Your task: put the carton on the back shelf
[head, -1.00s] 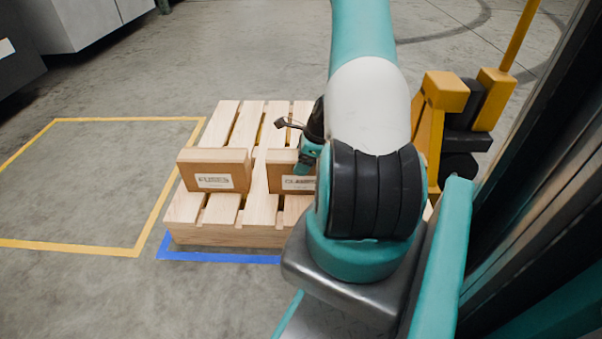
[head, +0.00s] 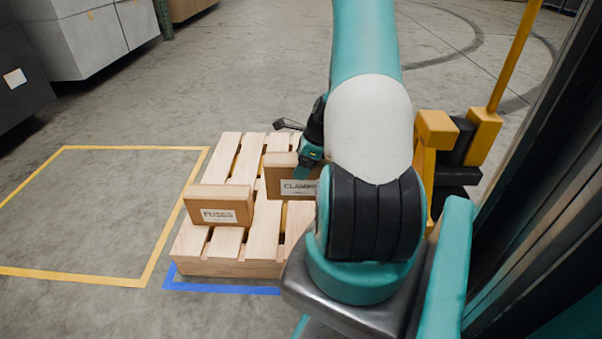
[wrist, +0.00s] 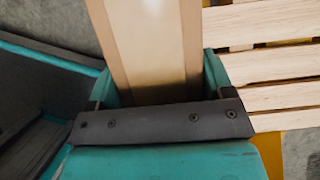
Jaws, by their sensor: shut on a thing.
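A brown carton (head: 279,184) with a white label that appears to read "CLAMPS" is held above the wooden pallet; my arm hides its right part. My gripper (head: 309,158) is shut on it from above. In the wrist view the carton (wrist: 150,40) stands between the two teal fingers of my gripper (wrist: 160,85). A second carton (head: 219,203), labelled "FUSES", sits upright on the left of the pallet, apart from my gripper. No back shelf can be made out.
The slatted pallet (head: 232,240) stands on the floor beside blue tape (head: 220,287). A yellow-taped floor area (head: 85,215) at left is empty. A yellow pallet jack (head: 437,130) stands at right, behind my arm. Grey cabinets (head: 88,40) stand at back left.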

